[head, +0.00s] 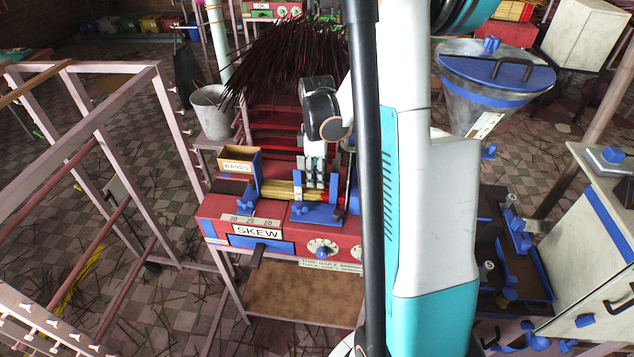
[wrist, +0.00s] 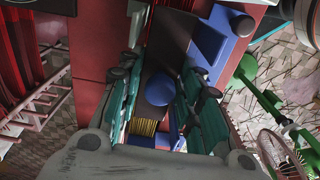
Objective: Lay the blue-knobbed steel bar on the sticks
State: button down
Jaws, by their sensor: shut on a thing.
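My gripper (head: 317,176) is low over the top of the red machine marked SKEW (head: 257,232) in the head view. In the wrist view my gripper (wrist: 162,72) has its teal fingers on both sides of a round blue knob (wrist: 162,91), and is shut on the blue-knobbed bar. A dark strip shows around the knob; I cannot tell how much of it is the bar. Yellow sticks (head: 278,189) lie in the machine's blue-sided trough, just left of the fingers. The sticks (wrist: 144,127) also show below the knob in the wrist view. Whether bar and sticks touch is hidden.
A wooden box marked BASIS (head: 240,161) stands left of the trough. Dark red sticks (head: 285,60) fan out behind the machine, beside a grey bucket (head: 211,112). A pink metal frame (head: 98,140) stands at left, and a steel hopper (head: 490,85) at right.

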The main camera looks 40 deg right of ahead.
jog(key=shift+f+b, duration=0.35)
jog(key=shift+f, duration=1.25)
jog(key=shift+f, duration=0.15)
jog(key=c, duration=1.1)
grip_release()
notch_tip(320, 180, up, 12)
jog(key=p, duration=0.3)
jog(key=shift+r+p, duration=0.2)
jog(key=shift+p, duration=0.1)
